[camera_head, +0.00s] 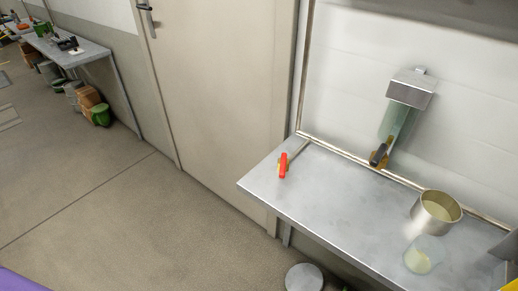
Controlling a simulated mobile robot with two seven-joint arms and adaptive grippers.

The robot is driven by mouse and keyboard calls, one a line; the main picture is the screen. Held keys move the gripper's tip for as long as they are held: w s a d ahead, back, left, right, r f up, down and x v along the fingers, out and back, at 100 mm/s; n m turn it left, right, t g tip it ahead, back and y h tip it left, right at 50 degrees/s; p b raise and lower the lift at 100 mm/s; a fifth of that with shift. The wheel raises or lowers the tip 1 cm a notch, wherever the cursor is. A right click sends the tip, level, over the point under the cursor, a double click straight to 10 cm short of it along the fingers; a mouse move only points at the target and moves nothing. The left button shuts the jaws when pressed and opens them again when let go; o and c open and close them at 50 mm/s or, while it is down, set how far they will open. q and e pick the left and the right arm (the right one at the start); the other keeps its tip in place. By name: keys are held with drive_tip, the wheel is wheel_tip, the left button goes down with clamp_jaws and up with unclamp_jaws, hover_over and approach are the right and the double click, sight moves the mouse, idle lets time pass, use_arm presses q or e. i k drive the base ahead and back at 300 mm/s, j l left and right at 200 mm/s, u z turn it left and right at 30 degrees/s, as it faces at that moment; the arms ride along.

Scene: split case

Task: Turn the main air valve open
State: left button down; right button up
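A small valve with a red handle (283,166) is at the left end of the grey metal table (330,198), by the wall. A bit of brass or yellow shows beside the handle. A thin pipe (299,151) runs from the valve toward the wall, and another pipe (305,70) goes up the wall behind it. The red handle points roughly up and down in the picture, across the thin pipe. Neither of my grippers is in view.
A metal pot (436,212) and a clear beaker (420,262) stand on the table's right part. A wall-mounted device (411,90) hangs above it. A closed door (215,90) is left of the table. A round stool (303,278) is below. The table's middle is clear.

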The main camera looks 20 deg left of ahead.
sight(284, 155)
drive_tip(key=i+j, duration=0.3)
drive_tip(key=j, duration=0.15)
drive_tip(key=i+j, duration=0.3)
drive_tip(key=j, duration=0.15)
